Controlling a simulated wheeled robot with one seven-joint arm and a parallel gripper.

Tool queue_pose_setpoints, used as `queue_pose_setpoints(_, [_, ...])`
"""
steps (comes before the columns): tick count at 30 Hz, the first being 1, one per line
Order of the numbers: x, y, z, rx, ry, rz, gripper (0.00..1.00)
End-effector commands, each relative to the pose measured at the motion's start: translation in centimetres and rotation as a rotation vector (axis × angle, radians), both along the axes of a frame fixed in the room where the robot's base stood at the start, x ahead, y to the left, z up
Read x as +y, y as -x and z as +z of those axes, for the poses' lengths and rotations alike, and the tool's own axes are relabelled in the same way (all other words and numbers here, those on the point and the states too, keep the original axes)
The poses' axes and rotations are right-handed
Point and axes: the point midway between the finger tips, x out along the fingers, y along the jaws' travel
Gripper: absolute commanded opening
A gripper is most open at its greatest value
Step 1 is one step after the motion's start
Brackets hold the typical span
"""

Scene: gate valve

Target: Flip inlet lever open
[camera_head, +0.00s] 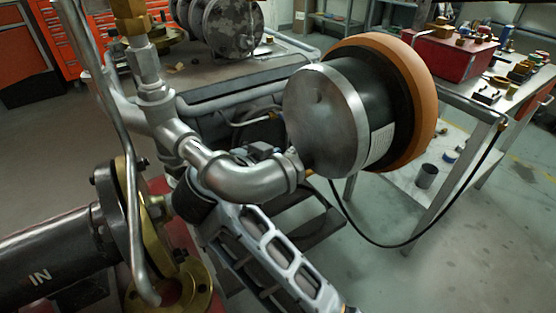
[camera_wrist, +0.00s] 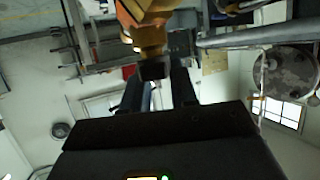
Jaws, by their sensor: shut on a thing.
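In the wrist view, my gripper (camera_wrist: 157,84) reaches up with its two dark fingers around a dark stub (camera_wrist: 153,68). It is shut on this stub, which sits at the end of a brass fitting (camera_wrist: 148,32). I cannot tell whether the stub is part of the inlet lever. In the head view, the black inlet pipe (camera_head: 50,262) marked "IN" enters from the lower left and meets a flange (camera_head: 118,205). A long bent grey rod (camera_head: 118,110) runs down past this flange. My gripper's fingertips cannot be made out in the head view, and no lever shows clearly there.
Grey elbow pipework (camera_head: 225,172) runs to a large round body with an orange rim (camera_head: 425,100). A workbench (camera_head: 455,85) with a red box (camera_head: 445,52) stands at the right; a black hose (camera_head: 355,225) hangs from it. Open floor (camera_head: 480,260) lies at the lower right.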

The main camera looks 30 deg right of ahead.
Motion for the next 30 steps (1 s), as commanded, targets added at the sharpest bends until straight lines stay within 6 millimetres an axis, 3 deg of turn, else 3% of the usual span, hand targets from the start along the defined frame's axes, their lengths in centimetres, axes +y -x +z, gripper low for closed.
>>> queue_pose_setpoints(16, [-0.09,0.03,-0.09,0.003,-0.001,-0.023,0.00])
queue_pose_setpoints(17, [-0.09,0.03,-0.09,0.003,-0.001,-0.023,0.30])
queue_pose_setpoints(21, [-0.08,0.03,-0.08,0.002,0.000,-0.022,0.44])
queue_pose_setpoints(30, [-0.04,0.03,-0.05,0.002,0.000,-0.022,0.45])
